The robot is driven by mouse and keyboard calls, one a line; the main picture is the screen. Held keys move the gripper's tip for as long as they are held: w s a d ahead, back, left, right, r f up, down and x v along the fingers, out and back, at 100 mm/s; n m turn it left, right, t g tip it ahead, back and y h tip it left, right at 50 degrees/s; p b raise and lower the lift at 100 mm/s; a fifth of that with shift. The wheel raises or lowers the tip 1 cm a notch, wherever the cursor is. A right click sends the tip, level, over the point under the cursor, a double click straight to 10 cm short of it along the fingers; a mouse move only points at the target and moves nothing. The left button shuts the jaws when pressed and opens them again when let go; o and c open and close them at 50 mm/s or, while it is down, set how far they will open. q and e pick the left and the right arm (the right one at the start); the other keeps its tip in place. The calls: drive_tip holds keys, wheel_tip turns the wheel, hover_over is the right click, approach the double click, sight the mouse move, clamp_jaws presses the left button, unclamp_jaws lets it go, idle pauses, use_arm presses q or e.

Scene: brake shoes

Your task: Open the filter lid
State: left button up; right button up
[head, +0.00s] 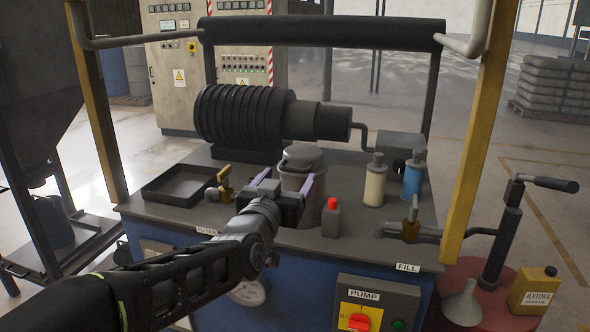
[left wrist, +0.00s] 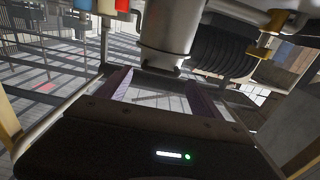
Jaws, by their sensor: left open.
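The filter is a grey upright canister (head: 297,180) on the machine's deck, behind the FILTER label (head: 206,231). Its rounded grey lid (head: 302,157) sits on top and looks closed, with a handle loop at its near side. My left gripper (head: 286,184) is open in front of the canister, one finger to each side of it in the head view. In the left wrist view, the canister (left wrist: 168,32) appears upside down beyond the open fingers (left wrist: 160,88), with nothing held between them. I cannot tell whether the fingers touch it. My right gripper is out of view.
A small red-capped container (head: 331,220) stands close right of the canister. A cream bottle (head: 375,182) and a blue bottle (head: 414,176) stand farther right. A brass valve (head: 225,184) and black tray (head: 182,186) lie left. A ribbed black motor (head: 240,115) is behind.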

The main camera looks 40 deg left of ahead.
sight(294, 171)
use_arm(q)
drive_tip(key=x, duration=0.5)
drive_tip(key=shift+w+a, duration=0.15)
drive_tip(key=shift+w, duration=0.1)
clamp_jaws()
idle(0.6)
